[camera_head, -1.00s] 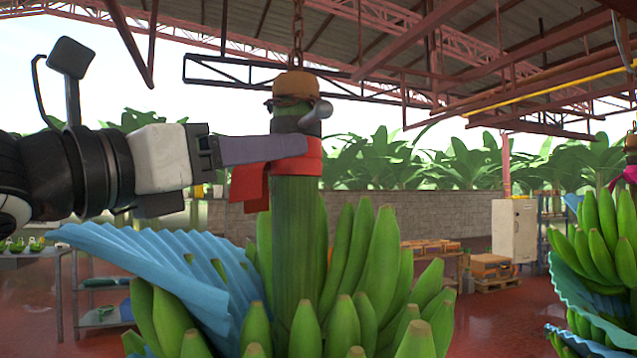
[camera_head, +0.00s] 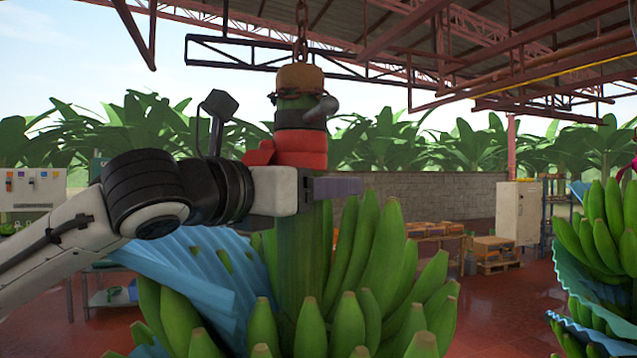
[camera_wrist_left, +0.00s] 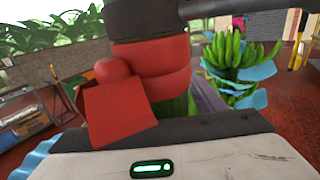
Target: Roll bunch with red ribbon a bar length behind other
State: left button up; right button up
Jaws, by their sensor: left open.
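The near green banana bunch (camera_head: 365,255) hangs by its thick stem from a chain and an orange-brown cap (camera_head: 299,79). A red ribbon (camera_head: 301,146) is wrapped around the stem; its knot and hanging tail (camera_wrist_left: 115,112) show in the left wrist view. The other bunch (camera_head: 598,235) hangs at the right edge, with a pink ribbon (camera_head: 628,173). My right gripper is out of view.
Blue corrugated sheets (camera_head: 195,285) lie against the near bunch's left side, and more (camera_head: 580,300) hang on the other bunch. A white cabinet (camera_head: 518,213) and crates on pallets stand behind. Red floor shows between the bunches. A dark truss and beams run overhead.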

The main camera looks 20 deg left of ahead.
pick_arm(q)
jog(key=shift+c, duration=0.3)
jog(key=c, duration=1.4)
jog(key=shift+s+a, duration=0.2)
jog(key=shift+a, duration=0.2)
jog(key=shift+c, duration=0.2)
jog(key=shift+s+a, duration=0.25)
jog(key=shift+a, duration=0.05)
jog(key=o, duration=1.2)
jog(key=shift+r, duration=0.1)
jog(key=o, duration=0.3)
jog(key=shift+w+d, duration=0.1)
jog(key=shift+d, duration=0.05)
